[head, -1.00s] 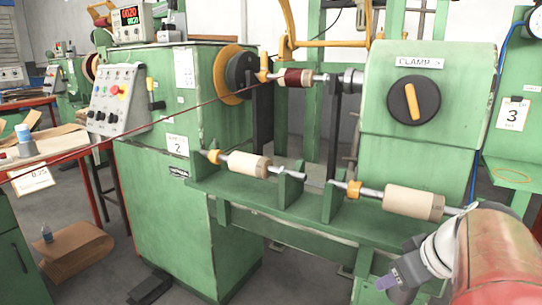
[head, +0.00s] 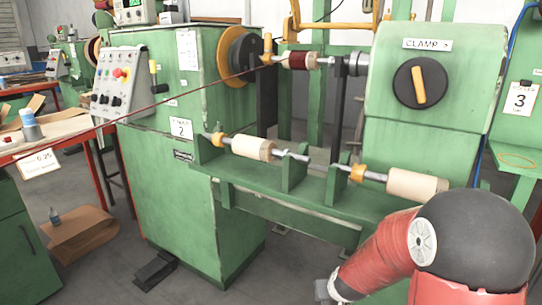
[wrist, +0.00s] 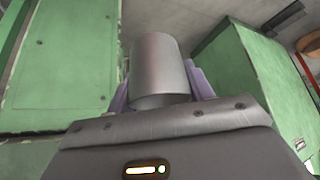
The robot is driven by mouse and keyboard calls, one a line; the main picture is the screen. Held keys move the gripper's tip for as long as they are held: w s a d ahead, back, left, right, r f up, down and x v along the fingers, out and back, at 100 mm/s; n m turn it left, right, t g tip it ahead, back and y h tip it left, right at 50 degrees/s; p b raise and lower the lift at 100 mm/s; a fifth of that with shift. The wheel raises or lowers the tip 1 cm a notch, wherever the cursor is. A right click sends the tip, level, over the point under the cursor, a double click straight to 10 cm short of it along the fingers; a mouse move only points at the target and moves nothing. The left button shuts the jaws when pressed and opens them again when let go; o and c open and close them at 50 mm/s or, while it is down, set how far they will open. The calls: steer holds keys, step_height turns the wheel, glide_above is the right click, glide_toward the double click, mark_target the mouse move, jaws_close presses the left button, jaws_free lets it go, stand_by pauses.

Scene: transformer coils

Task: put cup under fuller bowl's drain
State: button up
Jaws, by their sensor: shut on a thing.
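In the wrist view my gripper (wrist: 160,90) has its purple fingers shut on a plain silver-grey metal cup (wrist: 160,62). The cup stands out beyond the dark gripper body, with a finger at each side. Its inside and contents cannot be seen. In the head view only my red arm shows at the lower right, in front of the machine; the gripper and cup are out of that frame. No bowl or drain can be made out in either view.
A green winding machine (head: 215,215) fills the middle, with a dark red coil (head: 297,60) above and cream coils (head: 252,147) on its bench (head: 285,200). A wire runs to the left. A table (head: 70,130) stands left. A brown bag (head: 80,232) and pedal (head: 155,272) lie on the floor.

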steer(key=shift+a+x, duration=0.15)
steer(key=shift+x, duration=0.6)
steer(key=shift+a+x, duration=0.2)
steer(key=shift+x, duration=0.55)
steer(key=shift+s, duration=0.1)
stand_by(0.4)
